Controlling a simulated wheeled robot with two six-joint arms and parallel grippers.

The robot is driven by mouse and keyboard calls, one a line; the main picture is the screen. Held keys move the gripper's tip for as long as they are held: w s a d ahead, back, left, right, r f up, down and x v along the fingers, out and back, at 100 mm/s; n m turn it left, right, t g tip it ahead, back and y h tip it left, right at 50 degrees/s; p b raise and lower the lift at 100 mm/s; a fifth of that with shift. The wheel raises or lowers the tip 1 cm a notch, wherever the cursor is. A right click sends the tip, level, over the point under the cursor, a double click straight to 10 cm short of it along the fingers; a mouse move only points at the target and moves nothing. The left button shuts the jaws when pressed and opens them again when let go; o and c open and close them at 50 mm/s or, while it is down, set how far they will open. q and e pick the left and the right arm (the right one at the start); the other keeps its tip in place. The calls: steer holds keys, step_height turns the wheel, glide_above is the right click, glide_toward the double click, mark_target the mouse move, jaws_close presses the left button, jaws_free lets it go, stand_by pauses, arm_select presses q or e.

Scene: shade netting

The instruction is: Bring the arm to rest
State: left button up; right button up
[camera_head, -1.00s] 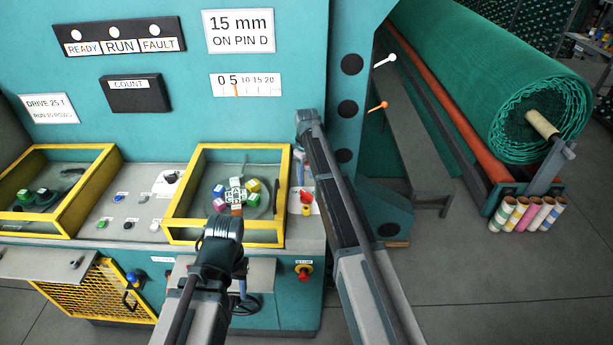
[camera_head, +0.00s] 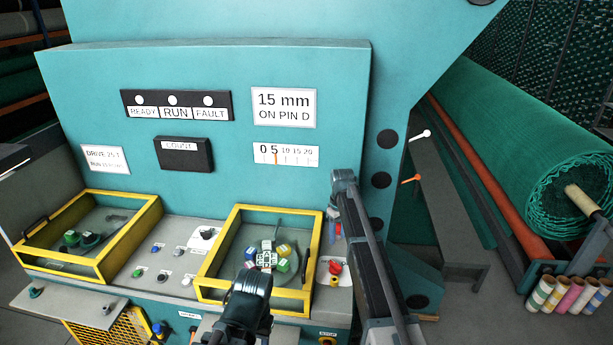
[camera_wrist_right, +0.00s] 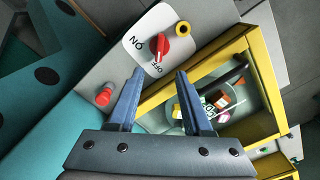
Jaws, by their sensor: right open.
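My right gripper (camera_wrist_right: 160,72) is open and empty in the right wrist view, its two blue-grey fingers apart. It hangs over the machine's panel. A red rotary switch (camera_wrist_right: 160,45) on a white ON/OFF plate lies beyond the fingertips; I see no contact. In the head view my right arm (camera_head: 370,255) rises from the bottom to a bend in front of the teal machine, and its gripper cannot be made out clearly. A dark joint of my left arm (camera_head: 248,297) shows at the bottom, before the right yellow frame. My left gripper is not in view.
Two yellow-framed bays (camera_head: 213,290) (camera_head: 100,270) sit on the machine's ledge; the right one holds coloured blocks around a dial. A red knob (camera_wrist_right: 103,97) stands left of the fingers in the wrist view. A green netting roll (camera_head: 520,150) and several small rolls (camera_head: 570,295) stand right.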

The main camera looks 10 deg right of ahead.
steer(key=s+a+f+b, duration=0.5)
steer(key=s, duration=0.7)
steer(key=s+a+f+m+b, duration=0.1)
steer(key=s+a+f+b, duration=0.4)
steer(key=s, duration=0.7)
steer(key=s+a+f+m+h+b, duration=0.1)
steer(key=s+a+f+b, duration=0.5)
steer(key=s, duration=0.6)
steer(key=shift+a+f, duration=0.15)
steer(key=shift+a, duration=0.1)
